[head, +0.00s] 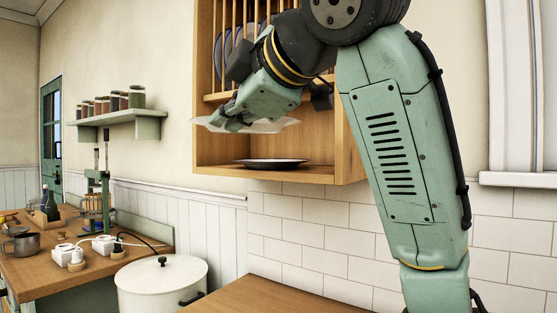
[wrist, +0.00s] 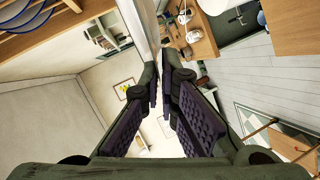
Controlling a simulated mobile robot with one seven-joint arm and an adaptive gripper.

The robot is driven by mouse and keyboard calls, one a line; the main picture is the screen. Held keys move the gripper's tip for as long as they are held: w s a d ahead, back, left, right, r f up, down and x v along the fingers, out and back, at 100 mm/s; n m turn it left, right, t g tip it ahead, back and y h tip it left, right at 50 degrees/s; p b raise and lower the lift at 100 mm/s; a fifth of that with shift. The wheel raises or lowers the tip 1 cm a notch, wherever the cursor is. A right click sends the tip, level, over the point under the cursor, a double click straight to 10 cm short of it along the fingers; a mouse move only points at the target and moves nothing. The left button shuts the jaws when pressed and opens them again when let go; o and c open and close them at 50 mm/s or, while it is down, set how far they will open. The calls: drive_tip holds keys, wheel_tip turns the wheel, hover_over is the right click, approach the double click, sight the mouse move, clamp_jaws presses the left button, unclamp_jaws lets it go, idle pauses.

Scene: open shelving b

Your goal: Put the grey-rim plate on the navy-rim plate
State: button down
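My gripper (head: 228,121) is shut on the edge of a pale plate, the grey-rim plate (head: 276,125), and holds it roughly level in front of the wooden shelf unit. In the wrist view the plate (wrist: 146,28) shows edge-on between the two padded fingers (wrist: 162,75). A plate with a dark rim, the navy-rim plate (head: 270,163), lies flat on the unit's bottom shelf. It is below the held plate and slightly to the right, with a clear gap between them.
The wooden shelf unit (head: 222,180) has side walls and an upper rack with upright blue-rimmed plates (head: 228,42). A spice shelf (head: 118,118) hangs to the left. A white pot (head: 160,285) and a cluttered counter (head: 40,268) stand below left. The wooden top (head: 275,298) below the unit looks bare.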

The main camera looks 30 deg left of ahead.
sight(247, 133)
drive_tip(key=w+a+p, duration=0.1)
drive_tip(key=w+a, duration=0.1)
drive_tip(key=w, duration=0.2)
drive_tip(key=w+a+p, duration=0.2)
drive_tip(key=w+a, duration=0.1)
drive_tip(key=w, duration=0.2)
drive_tip(key=w+a+f+p, duration=0.1)
drive_tip(key=w+a+p, duration=0.1)
drive_tip(key=w, duration=0.2)
drive_tip(key=shift+w+a+f, duration=0.1)
drive_tip(key=shift+w+a, duration=0.1)
drive_tip(key=shift+w, duration=0.15)
drive_tip(key=shift+w+f, duration=0.1)
drive_tip(key=shift+f, duration=0.15)
drive_tip(key=shift+f+p, duration=0.35)
drive_tip(key=shift+f, duration=1.2)
drive_tip(key=shift+f, duration=0.1)
drive_tip(key=shift+f, duration=0.3)
drive_tip(key=c, duration=1.8)
unclamp_jaws()
drive_tip(key=shift+r, duration=0.15)
